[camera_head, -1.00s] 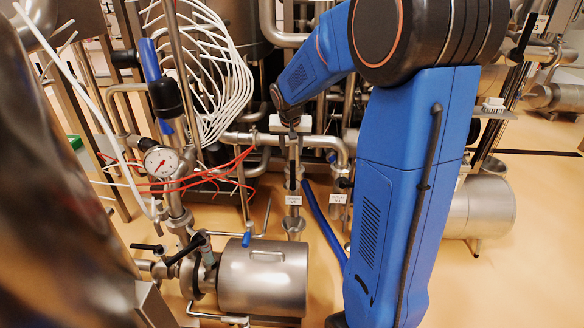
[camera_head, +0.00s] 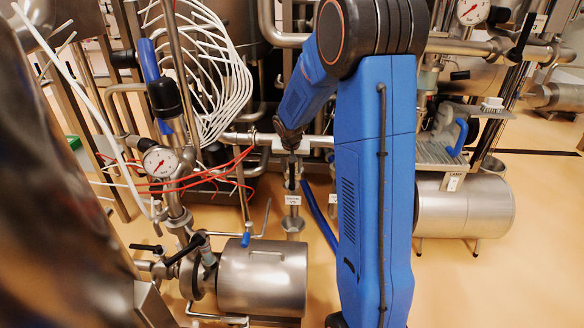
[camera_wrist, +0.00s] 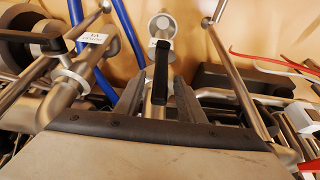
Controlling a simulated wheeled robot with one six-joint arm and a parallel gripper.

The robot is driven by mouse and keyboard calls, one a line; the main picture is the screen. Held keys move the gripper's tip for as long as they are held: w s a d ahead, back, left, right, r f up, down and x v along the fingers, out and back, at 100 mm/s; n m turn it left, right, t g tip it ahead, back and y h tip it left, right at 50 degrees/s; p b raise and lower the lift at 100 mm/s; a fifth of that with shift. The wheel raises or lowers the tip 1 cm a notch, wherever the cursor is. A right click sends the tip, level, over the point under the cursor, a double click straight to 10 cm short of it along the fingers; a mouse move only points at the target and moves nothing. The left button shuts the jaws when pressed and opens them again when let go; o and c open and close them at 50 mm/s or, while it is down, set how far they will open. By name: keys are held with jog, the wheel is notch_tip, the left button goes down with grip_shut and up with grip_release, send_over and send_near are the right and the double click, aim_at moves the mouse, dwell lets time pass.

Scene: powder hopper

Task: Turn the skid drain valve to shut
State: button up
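In the wrist view, a valve with a black lever handle (camera_wrist: 160,75) sits on a steel pipe, with a white tag (camera_wrist: 161,43) behind the handle. My gripper (camera_wrist: 157,92) is open, with one dark finger on each side of the handle and visible gaps. In the head view, my gripper (camera_head: 291,153) is over the upright pipe with a white tag (camera_head: 293,200). The tag text is too small to read, so I cannot confirm this is the skid drain valve. The handle's seat is partly hidden by my gripper.
A second tagged pipe (camera_wrist: 93,38) with a black-handled valve stands to the left in the wrist view. Blue hoses (camera_wrist: 128,30) run beside it. Red cables (camera_head: 205,177), a gauge (camera_head: 160,162) and a steel motor (camera_head: 262,278) are left in the head view. Open floor lies in front.

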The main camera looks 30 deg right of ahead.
jog(key=shift+c, duration=0.2)
grip_shut()
jog(key=shift+a, duration=0.1)
